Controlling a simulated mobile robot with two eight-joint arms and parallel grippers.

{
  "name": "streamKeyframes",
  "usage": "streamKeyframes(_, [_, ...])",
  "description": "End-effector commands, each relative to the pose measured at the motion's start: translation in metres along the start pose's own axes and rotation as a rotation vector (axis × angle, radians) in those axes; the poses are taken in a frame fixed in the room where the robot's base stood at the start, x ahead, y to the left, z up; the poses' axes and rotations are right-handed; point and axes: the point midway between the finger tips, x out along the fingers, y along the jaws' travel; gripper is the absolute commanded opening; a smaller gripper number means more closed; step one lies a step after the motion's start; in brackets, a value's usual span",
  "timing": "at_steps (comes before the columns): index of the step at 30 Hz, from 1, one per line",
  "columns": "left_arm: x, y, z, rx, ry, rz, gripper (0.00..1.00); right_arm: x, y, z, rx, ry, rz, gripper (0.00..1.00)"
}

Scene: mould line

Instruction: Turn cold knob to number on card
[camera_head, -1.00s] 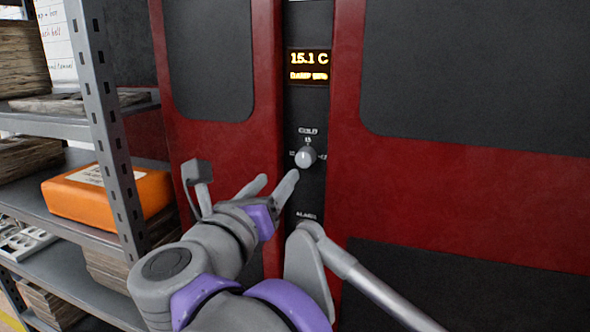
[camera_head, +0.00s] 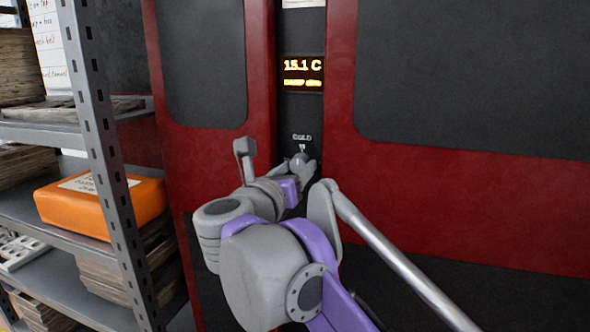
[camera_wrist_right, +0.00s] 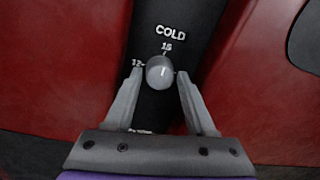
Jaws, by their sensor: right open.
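The grey cold knob (camera_wrist_right: 160,72) sits on the dark control strip under the word COLD in the right wrist view. Its white mark points up, close to the 15; a 12 shows on its left. My right gripper (camera_wrist_right: 160,88) is open, with one finger on each side of the knob and gaps showing. In the head view the knob (camera_head: 299,160) is partly hidden behind my right gripper (camera_head: 302,170). The orange display (camera_head: 302,73) above reads 15.1 C. A pale card edge (camera_head: 303,3) shows at the top, its number not visible. My left gripper is not in view.
Red cabinet doors with dark panels (camera_head: 455,70) flank the strip. A grey metal shelf post (camera_head: 100,150) stands close on the left, with an orange box (camera_head: 100,207) and stacked boards.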

Motion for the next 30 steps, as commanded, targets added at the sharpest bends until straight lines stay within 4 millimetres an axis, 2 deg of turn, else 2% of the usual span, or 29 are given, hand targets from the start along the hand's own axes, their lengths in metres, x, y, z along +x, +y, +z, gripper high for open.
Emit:
streamKeyframes(6, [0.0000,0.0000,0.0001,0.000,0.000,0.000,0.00,0.0000,0.0001,0.0000,0.000,0.000,0.000,0.54])
streamKeyframes(15, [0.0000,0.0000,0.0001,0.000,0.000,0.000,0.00,-0.0001,0.0000,0.0000,-0.001,0.000,0.000,0.00])
streamKeyframes(23, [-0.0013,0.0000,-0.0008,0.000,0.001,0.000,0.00,-0.0001,-0.0002,0.0003,-0.013,-0.001,0.000,0.00])
streamKeyframes(30, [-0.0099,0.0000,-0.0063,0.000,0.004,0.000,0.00,-0.0002,-0.0006,0.0019,-0.100,-0.004,-0.001,0.00])
